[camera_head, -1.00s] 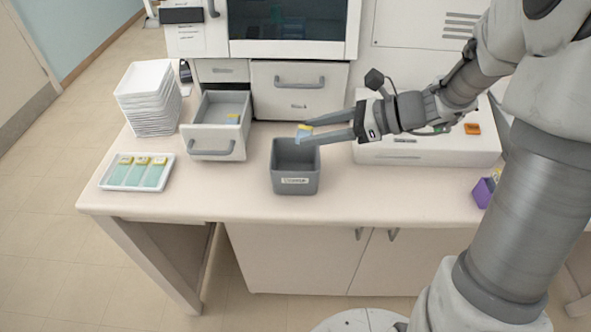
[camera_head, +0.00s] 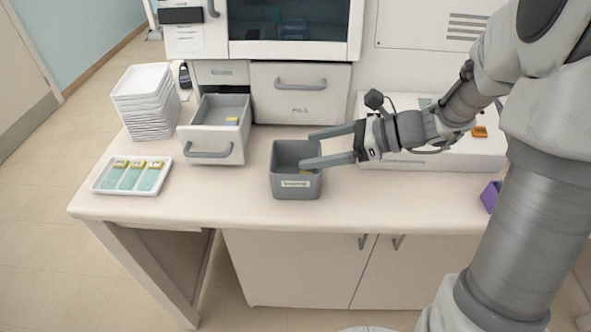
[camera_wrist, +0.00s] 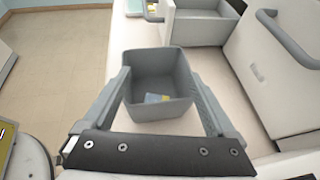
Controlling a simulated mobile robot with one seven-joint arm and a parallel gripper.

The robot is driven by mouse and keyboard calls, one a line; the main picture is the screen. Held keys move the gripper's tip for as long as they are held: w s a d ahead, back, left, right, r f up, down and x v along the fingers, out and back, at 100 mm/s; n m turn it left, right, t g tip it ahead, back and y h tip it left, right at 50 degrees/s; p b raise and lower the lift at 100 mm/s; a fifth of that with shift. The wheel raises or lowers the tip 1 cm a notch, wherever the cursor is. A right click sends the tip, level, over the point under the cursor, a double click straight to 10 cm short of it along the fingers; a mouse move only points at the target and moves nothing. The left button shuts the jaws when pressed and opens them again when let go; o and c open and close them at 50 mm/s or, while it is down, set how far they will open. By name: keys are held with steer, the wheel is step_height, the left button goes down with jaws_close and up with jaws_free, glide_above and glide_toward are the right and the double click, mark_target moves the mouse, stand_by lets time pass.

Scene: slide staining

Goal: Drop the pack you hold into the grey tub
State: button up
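The grey tub (camera_head: 296,184) stands on the counter near its front edge, with a label on its front. In the wrist view the tub (camera_wrist: 150,66) lies between and beyond my fingers.
An open drawer (camera_head: 215,144) with a small yellow item inside is left of the tub. A white tray with several slides (camera_head: 133,190) and a stack of white trays (camera_head: 148,103) stand further left. A white device (camera_head: 430,160) lies behind my gripper, and a purple holder (camera_head: 490,196) is at right.

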steer(key=p+v, duration=0.1)
steer(key=v, duration=1.6)
steer(key=shift+d+p, duration=0.25)
steer(key=shift+p, duration=0.15)
steer(key=shift+s, duration=0.15)
steer(key=s+a+r+n+t+h+p, duration=0.1)
steer(key=s+a+r+n+h, duration=0.1)
steer(key=s+n+h, duration=0.4)
steer(key=s+a+r+n+t+h+p, duration=0.1)
steer(key=s+a+n+h, duration=0.2)
steer(key=n, duration=1.1)
steer(key=s+h, duration=0.3)
steer(key=s, duration=0.2)
steer(key=shift+s+a+r+n+t, duration=0.2)
steer(key=shift+r+n+t, duration=0.1)
steer(key=shift+r+t, duration=0.1)
